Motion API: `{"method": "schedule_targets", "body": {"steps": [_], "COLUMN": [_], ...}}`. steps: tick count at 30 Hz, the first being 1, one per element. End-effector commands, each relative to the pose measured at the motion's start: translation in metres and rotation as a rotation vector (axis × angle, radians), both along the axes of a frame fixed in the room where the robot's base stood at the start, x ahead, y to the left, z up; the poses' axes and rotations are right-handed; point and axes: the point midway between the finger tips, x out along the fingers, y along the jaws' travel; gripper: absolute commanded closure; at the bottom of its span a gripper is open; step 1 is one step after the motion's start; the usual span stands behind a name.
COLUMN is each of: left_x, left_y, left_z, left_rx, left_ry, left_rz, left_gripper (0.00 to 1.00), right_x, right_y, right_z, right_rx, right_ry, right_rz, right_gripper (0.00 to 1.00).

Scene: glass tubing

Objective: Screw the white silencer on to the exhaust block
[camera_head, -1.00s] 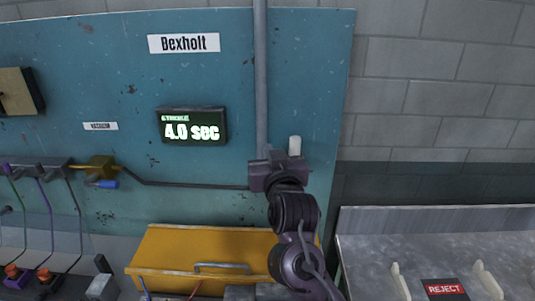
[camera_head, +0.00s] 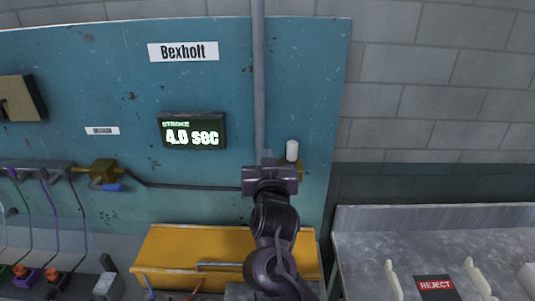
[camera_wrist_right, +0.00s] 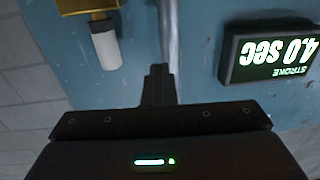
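The white silencer (camera_head: 292,150) stands upright on top of the brass-coloured exhaust block (camera_head: 296,169), on the right part of the teal panel. In the right wrist view, turned over, the silencer (camera_wrist_right: 105,46) meets the block (camera_wrist_right: 85,8) at the upper left. Whether its thread is fully seated cannot be told. My right gripper (camera_head: 270,176) is below and left of the silencer in the head view, apart from it. In the wrist view its fingers (camera_wrist_right: 158,84) are together, with nothing seen between them. The arm partly hides the exhaust block. My left gripper is out of view.
A grey vertical pipe (camera_head: 259,80) runs behind my right gripper. A display (camera_head: 192,131) reads 4.0 sec. A yellow box (camera_head: 185,246) sits below, and a metal tray with a reject label (camera_head: 434,283) is at the right. Valves with tubes line the left.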

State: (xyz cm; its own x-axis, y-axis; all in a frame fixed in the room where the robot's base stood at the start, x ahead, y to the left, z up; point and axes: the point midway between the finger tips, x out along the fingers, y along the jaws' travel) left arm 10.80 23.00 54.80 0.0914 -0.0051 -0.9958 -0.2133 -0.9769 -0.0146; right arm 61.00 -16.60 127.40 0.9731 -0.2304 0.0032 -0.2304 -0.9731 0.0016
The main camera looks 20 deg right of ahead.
Motion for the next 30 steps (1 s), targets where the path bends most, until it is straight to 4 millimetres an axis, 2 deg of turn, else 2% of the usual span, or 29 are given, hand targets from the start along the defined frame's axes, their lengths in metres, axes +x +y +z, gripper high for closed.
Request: {"method": "schedule_targets", "body": {"steps": [8, 13, 22, 26, 30], "left_x": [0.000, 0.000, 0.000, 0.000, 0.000], "left_y": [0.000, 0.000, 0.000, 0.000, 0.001], "left_z": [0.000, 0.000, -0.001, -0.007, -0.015], "left_rx": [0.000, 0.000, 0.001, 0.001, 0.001], "left_ry": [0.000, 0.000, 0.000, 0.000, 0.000], "left_rz": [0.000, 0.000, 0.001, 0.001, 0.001], "left_gripper": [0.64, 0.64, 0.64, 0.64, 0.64], "right_x": [0.000, 0.000, -0.002, -0.014, -0.039], "right_y": [0.000, 0.000, 0.000, 0.004, 0.011], "right_z": [0.000, 0.000, -0.001, -0.002, -0.003], "right_rx": [-0.001, -0.001, 0.000, 0.001, 0.004], "right_ry": [0.000, 0.000, -0.001, -0.002, -0.002], "right_rz": [-0.004, -0.003, -0.003, 0.000, 0.000], "right_gripper": [0.99, 0.77, 0.77, 0.77, 0.77]}}
